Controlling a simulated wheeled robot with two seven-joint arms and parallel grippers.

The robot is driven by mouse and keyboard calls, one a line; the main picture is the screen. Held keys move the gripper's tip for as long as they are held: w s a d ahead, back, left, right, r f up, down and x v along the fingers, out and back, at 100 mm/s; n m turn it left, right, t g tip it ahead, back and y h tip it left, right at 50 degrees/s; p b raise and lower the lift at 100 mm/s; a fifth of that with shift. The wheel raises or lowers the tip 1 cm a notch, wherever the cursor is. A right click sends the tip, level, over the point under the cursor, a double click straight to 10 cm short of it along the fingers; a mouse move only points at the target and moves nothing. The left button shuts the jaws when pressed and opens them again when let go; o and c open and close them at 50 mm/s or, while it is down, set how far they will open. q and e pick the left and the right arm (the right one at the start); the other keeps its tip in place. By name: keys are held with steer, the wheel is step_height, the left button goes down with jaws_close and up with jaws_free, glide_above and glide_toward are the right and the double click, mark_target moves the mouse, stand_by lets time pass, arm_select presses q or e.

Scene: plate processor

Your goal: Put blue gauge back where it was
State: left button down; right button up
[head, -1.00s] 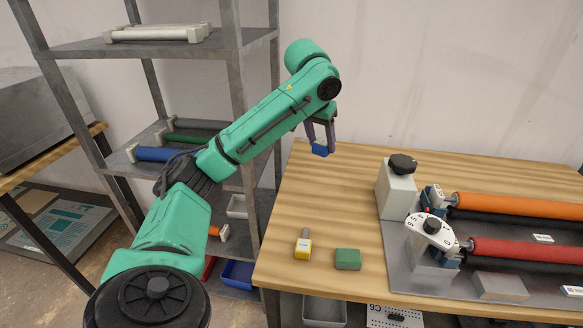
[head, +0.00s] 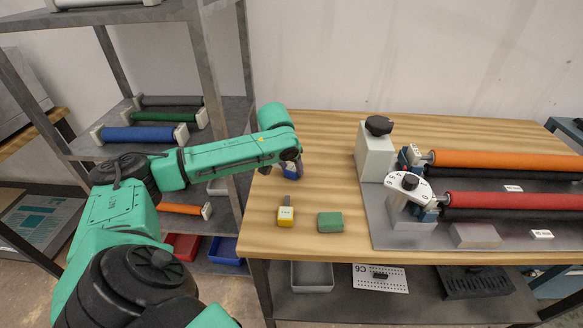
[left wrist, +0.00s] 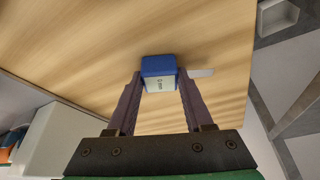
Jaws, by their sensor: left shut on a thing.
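My left gripper (head: 290,163) is shut on the blue gauge (head: 291,173), over the left part of the wooden table (head: 320,132). The left wrist view shows the blue gauge (left wrist: 158,66) between the two fingertips, with a pale face and a light metal tongue sticking out to the right. I cannot tell whether the gauge touches the table. A yellow gauge (head: 286,217), with its grey tongue pointing away, and a green gauge (head: 330,223) lie nearer the front edge. My right gripper is not in view.
The plate processor (head: 376,205) stands on the right, with an orange roller (head: 500,160), a red roller (head: 520,199) and a white dial (head: 408,184). A metal shelf (head: 212,70) with rollers stands close on the left. The table behind the gauges is clear.

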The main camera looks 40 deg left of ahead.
arm_select(q)
steer(key=shift+f, duration=0.1)
steer(key=shift+c, duration=2.1)
jaws_free()
steer(key=shift+o, duration=0.6)
steer(key=shift+r, duration=0.45)
steer(key=v, duration=1.1)
steer(key=shift+s, duration=0.25)
steer(key=shift+r, duration=0.15)
